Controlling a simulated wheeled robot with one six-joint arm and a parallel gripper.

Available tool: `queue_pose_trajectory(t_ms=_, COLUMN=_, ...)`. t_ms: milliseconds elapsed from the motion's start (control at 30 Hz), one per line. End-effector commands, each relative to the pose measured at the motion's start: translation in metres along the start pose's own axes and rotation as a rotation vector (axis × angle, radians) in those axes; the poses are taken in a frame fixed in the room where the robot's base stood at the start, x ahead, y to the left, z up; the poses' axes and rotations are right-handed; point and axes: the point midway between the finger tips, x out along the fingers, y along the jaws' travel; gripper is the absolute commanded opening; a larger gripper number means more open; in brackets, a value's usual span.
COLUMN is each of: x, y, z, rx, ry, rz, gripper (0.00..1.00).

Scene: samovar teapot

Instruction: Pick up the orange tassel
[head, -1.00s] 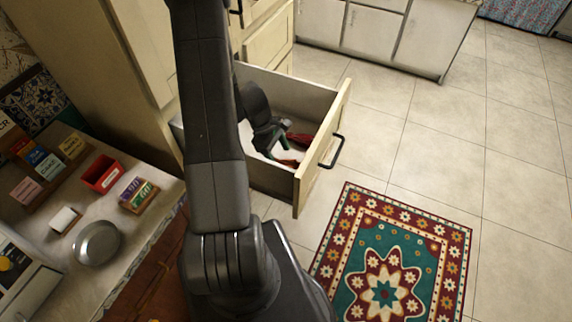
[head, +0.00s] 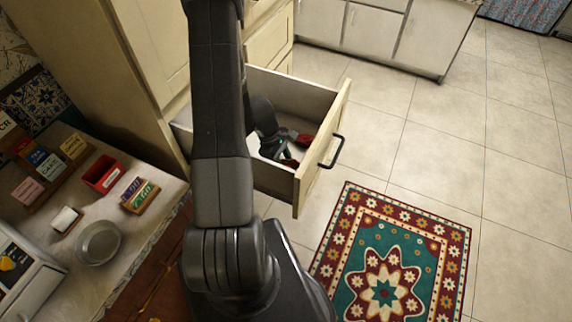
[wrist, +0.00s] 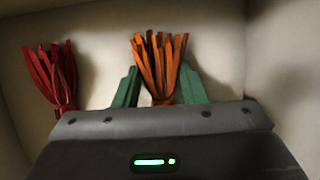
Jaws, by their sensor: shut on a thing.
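The orange tassel (wrist: 160,62) stands between the two green fingers of my gripper (wrist: 160,95) in the wrist view. Its strands fan out upward and its lower end is hidden behind the gripper body. The fingers are closed in on its narrow neck. In the head view my gripper (head: 278,150) is down inside the open drawer (head: 298,188), and the tassel cannot be told apart there.
A dark red tassel (wrist: 55,78) lies to the left of the gripper in the drawer. Drawer walls rise close around the gripper. A counter (head: 125,245) with small boxes and a round metal dish (head: 98,243) is at the left. A patterned rug (head: 390,255) lies on the floor.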

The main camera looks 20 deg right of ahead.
Motion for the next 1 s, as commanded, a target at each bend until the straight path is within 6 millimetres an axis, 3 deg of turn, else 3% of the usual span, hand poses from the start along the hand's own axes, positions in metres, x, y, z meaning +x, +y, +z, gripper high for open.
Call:
queue_pose_trajectory(t_ms=367, x=-0.011, y=0.001, z=0.004, rx=0.001, ry=0.001, rz=0.003, gripper=0.16)
queue_pose_trajectory(t_ms=800, x=-0.072, y=0.001, z=0.029, rx=0.001, ry=0.002, rz=0.004, gripper=0.16)
queue_pose_trajectory(t_ms=1000, x=-0.089, y=0.001, z=0.036, rx=0.0, ry=0.001, rz=0.002, gripper=0.16)
